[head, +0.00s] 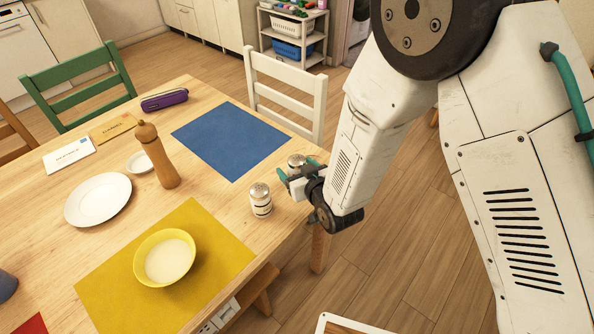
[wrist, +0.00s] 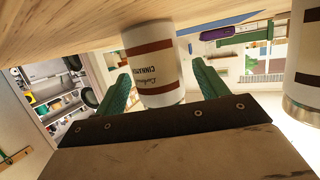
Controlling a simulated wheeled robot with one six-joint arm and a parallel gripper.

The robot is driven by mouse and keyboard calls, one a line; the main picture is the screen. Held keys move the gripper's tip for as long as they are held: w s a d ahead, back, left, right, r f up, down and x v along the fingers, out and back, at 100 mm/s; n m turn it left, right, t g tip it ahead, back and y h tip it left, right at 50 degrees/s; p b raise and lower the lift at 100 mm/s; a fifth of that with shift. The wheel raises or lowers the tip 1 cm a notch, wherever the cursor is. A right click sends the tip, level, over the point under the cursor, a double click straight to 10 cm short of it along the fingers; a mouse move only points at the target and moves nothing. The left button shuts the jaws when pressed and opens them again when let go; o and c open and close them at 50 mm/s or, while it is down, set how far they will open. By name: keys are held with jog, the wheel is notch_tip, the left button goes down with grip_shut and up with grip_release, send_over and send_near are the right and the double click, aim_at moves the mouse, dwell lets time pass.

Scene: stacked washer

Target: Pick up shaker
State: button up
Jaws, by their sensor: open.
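Two white shakers with metal tops stand upright near the table's right edge. The far shaker (head: 297,160) is between the fingers of my gripper (head: 299,169) and partly hidden by it. In the wrist view, a white shaker (wrist: 155,62) with brown bands and cinnamon-like lettering stands between the green fingers of my gripper (wrist: 160,68). The fingers are open, with a gap visible on both sides of it. The near shaker (head: 261,200) stands just left of my gripper; a second shaker (wrist: 305,65) shows at the wrist view's right edge.
The wooden table (head: 215,205) holds a blue mat (head: 231,140), a yellow mat (head: 110,280) with a yellow bowl (head: 140,262), a pepper mill (head: 158,158), a white plate (head: 98,200) and a purple case (head: 164,100). A white chair (head: 287,68) stands behind the blue mat.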

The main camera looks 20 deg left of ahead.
jog(key=shift+w+a, duration=0.15)
jog(key=c, duration=1.1)
